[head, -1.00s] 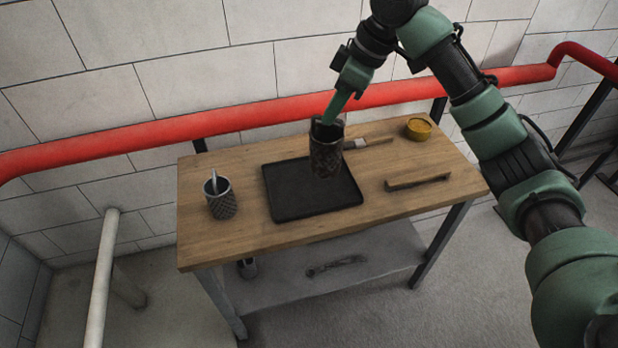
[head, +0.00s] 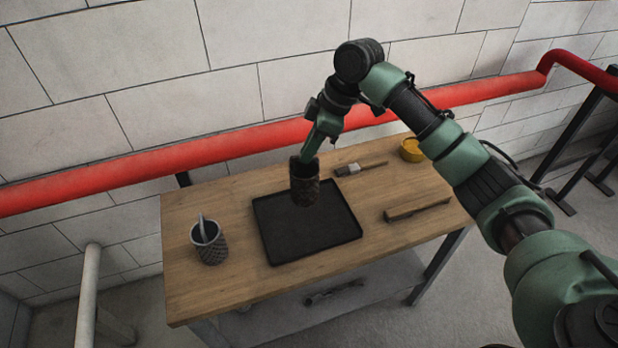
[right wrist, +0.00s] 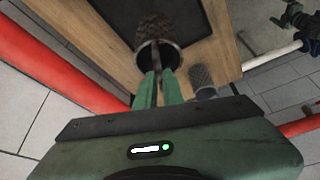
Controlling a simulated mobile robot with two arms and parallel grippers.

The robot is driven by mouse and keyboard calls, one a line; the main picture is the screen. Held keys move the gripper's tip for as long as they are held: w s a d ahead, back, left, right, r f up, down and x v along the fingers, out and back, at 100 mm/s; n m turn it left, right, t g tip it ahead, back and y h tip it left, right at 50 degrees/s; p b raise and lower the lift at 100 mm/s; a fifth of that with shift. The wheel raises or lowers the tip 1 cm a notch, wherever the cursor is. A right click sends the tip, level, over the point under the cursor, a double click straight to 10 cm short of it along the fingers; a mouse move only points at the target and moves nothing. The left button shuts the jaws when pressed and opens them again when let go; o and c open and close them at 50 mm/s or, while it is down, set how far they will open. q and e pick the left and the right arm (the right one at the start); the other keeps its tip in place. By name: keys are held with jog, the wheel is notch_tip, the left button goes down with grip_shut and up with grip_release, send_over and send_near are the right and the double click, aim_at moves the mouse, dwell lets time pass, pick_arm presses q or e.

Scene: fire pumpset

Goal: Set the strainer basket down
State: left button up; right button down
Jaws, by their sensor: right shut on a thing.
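A dark brown, dirty mesh strainer basket (head: 305,186) is upright over the back part of the black tray (head: 262,232) on the table. My right gripper (head: 306,157) is shut on its upper rim. In the right wrist view the basket (right wrist: 153,28) hangs from the two green fingers (right wrist: 157,77), its round open end towards the camera. It looks held above the tray; the gap is hard to judge. A second, grey mesh basket (head: 210,250) with a light handle sticking out stands left of the tray. My left gripper is not in view.
The wooden table (head: 200,205) also bears a brush (head: 350,169), a yellow tub (head: 411,150) and a wooden bar (head: 416,209) on the right. A red pipe (head: 235,141) runs along the wall behind. The front of the tray is clear.

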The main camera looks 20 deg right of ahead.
aim_at(309, 180)
notch_tip(309, 180, down, 10)
jog(key=shift+w+r+p, duration=0.1)
jog(key=shift+r+p, duration=0.05)
jog(key=shift+p, duration=0.6)
jog(key=c, duration=1.5)
grip_release()
jog(key=shift+c, duration=0.2)
jog(key=b+v, duration=0.2)
jog(key=v, duration=1)
